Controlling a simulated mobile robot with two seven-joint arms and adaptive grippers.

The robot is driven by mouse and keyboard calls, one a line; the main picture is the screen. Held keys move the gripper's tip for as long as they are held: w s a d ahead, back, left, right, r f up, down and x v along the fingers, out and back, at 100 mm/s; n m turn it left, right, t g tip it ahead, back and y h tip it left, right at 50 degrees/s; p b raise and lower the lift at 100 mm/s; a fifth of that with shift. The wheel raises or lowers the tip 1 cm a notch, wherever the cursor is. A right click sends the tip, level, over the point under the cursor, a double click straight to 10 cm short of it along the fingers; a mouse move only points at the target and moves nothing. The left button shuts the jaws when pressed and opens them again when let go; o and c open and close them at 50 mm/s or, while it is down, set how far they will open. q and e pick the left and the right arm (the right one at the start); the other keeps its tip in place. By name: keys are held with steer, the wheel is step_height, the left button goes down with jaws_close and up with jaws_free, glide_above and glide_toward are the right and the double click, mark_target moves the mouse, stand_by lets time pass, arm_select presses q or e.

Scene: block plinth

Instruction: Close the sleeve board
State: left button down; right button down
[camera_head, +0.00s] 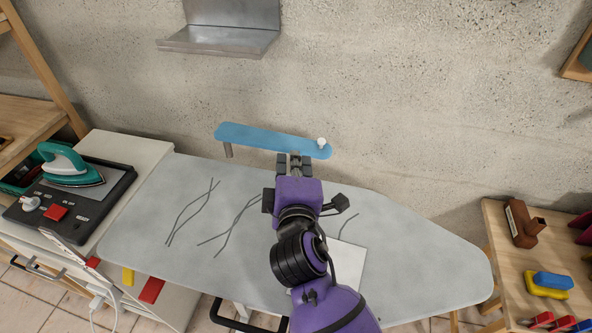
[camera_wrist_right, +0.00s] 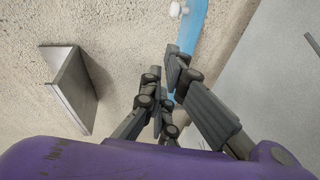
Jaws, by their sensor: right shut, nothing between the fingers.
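The blue sleeve board (camera_head: 262,137) is a narrow board along the back edge of the ironing board (camera_head: 420,245), near the wall. My left gripper is not in view.
A grey metal shelf (camera_head: 220,40) is fixed to the concrete wall above. A teal iron (camera_head: 72,165) rests on a dark station at the left. A wooden table (camera_head: 525,265) with blocks and tools stands at the right. White paper (camera_head: 347,262) lies on the ironing board.

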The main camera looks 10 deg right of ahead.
steer(key=w+d, duration=0.2)
steer(key=w, duration=0.1)
steer(key=w+d+f, duration=0.1)
steer(key=w, duration=0.1)
steer(key=shift+w+d+p, duration=0.15)
steer(key=shift+d+p, duration=0.05)
steer(key=shift+p, duration=0.1)
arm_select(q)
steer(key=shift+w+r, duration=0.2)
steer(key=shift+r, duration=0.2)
arm_select(e)
steer(key=shift+f, duration=0.1)
steer(key=shift+w+d+p, duration=0.55)
steer(key=shift+w+d, duration=0.05)
steer(key=shift+w, duration=0.25)
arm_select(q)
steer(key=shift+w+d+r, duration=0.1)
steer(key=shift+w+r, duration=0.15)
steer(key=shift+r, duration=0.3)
